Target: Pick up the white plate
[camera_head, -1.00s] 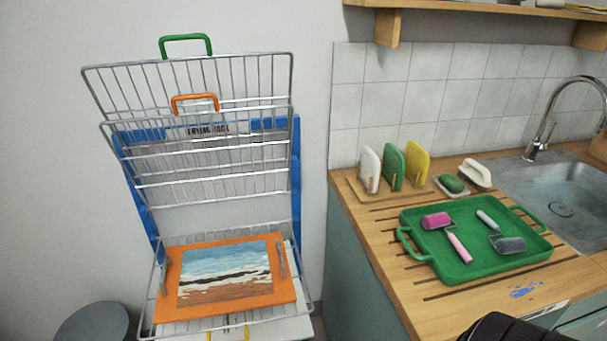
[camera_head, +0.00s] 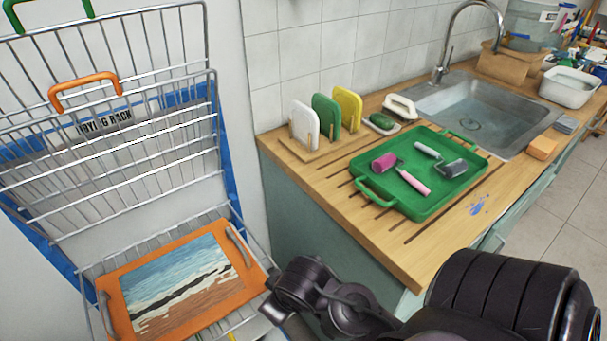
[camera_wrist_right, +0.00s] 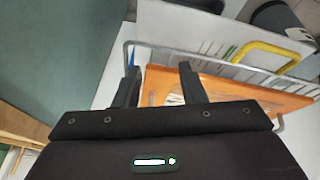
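The white plate (camera_head: 304,124) stands on edge at the left end of a wooden holder (camera_head: 318,155) on the counter. A green plate (camera_head: 326,115) and a yellow plate (camera_head: 347,108) stand beside it. My right gripper (camera_wrist_right: 158,78) is open and empty in the right wrist view, with its two fingers apart near the drying rack and its orange board. In the head view my right arm reaches in from the bottom right, in front of the counter and well short of the white plate. My left gripper is not in view.
A wire drying rack (camera_head: 145,190) holds an orange board with a painting (camera_head: 185,280) on the left. A green tray (camera_head: 440,205) with two paint rollers lies on the counter right of the holder. The sink (camera_head: 490,110) is behind. The counter's front edge lies near my arm.

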